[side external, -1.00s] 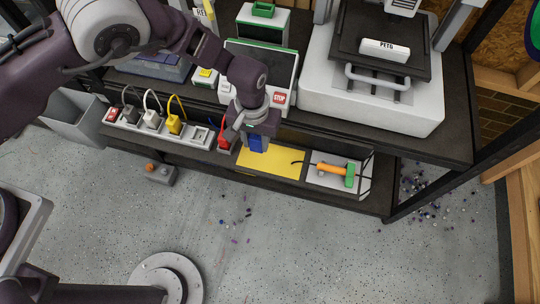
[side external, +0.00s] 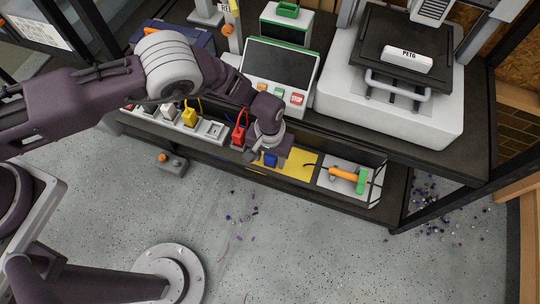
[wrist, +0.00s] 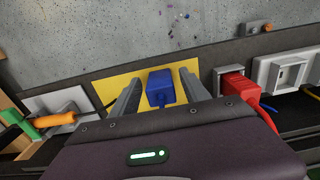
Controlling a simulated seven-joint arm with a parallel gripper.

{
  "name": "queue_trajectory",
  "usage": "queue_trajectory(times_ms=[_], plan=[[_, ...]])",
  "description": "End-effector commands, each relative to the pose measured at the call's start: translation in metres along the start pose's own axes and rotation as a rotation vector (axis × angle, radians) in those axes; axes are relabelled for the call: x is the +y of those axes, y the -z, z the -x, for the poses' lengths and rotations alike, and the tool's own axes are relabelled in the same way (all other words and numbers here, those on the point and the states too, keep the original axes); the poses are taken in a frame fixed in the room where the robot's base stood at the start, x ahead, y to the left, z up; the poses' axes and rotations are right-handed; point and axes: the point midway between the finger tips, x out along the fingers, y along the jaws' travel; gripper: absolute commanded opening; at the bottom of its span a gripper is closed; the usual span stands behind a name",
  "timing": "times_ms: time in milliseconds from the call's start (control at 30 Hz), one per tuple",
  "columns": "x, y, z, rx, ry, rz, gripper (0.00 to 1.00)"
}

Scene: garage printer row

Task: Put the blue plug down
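The blue plug (wrist: 160,88) rests on the yellow mat (wrist: 104,84) on the lower shelf, near the mat's end beside the power strip. It also shows in the side view (side external: 270,160), below my gripper (side external: 268,150). In the wrist view my gripper (wrist: 162,77) is open, one finger on each side of the plug, with yellow mat visible in the gaps. The plug's cord is mostly hidden behind the gripper body. The mat also shows in the side view (side external: 299,166).
A yellow plug (side external: 190,117) is farther along. An orange-and-green tool (side external: 347,176) lies on a grey mat on the other side. The printer shelf overhangs behind.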

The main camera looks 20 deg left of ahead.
Motion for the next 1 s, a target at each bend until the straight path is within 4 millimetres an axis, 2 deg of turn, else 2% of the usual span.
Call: queue_trajectory(times_ms=[267,367,700,800,1000], plan=[[0.0,0.0,0.001,0.0,0.0,0.0,0.54],[0.001,0.001,0.01,0.001,-0.001,0.001,0.54],[0.001,0.001,0.09,0.003,-0.002,0.0,0.54],[0.001,0.001,0.108,0.002,-0.002,0.0,0.54],[0.0,0.0,0.123,0.0,0.0,-0.001,0.54]])
